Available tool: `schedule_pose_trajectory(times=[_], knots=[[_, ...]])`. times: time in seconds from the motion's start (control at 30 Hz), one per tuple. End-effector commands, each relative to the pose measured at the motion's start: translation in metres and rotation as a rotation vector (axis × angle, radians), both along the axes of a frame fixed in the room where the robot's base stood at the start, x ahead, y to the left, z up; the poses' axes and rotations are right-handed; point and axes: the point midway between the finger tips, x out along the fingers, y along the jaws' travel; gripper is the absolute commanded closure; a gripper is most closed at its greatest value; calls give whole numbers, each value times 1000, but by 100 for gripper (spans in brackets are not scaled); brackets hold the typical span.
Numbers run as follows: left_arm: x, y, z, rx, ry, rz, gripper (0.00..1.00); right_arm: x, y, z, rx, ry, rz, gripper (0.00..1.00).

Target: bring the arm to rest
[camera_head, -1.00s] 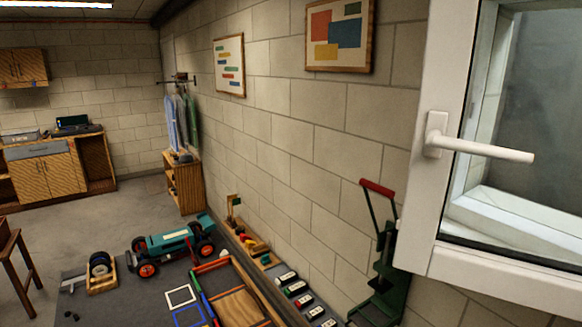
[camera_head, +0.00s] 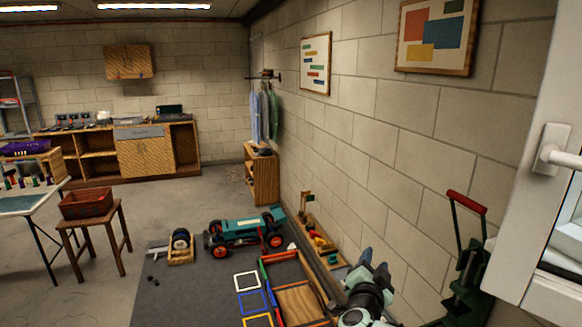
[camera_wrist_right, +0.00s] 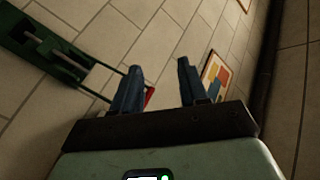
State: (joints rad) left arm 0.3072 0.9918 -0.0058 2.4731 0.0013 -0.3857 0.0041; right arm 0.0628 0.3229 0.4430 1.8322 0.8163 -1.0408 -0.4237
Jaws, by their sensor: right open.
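My right gripper (camera_head: 374,262) shows at the lower right of the head view, with its arm coming up from the bottom edge. It is beside the block wall, to the right of the wooden tray on the mat. In the right wrist view its two dark fingers (camera_wrist_right: 158,85) stand apart with nothing between them. The wall and a framed picture (camera_wrist_right: 215,75) show beyond them. My left gripper is in neither view.
A teal RC car (camera_head: 245,230) and a wooden-edged tray (camera_head: 322,296) are on the dark mat. Open floor (camera_head: 190,200) lies behind.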

Motion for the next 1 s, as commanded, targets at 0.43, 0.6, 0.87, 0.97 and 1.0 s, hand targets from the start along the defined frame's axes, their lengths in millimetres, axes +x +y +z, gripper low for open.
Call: schedule_pose_trajectory(times=[0.43, 0.6, 0.87, 0.97, 1.0], knots=[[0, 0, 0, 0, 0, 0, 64, -65, 34, -337, -27, 632, 412, 57], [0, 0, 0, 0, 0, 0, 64, -150, 47, -435, 44, 897, 556, 57], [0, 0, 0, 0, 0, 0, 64, -305, 67, -521, 204, 1282, 747, 57], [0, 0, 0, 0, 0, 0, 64, -348, 71, -531, 254, 1378, 791, 57], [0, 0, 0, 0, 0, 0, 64, -360, 72, -533, 268, 1405, 804, 57]])
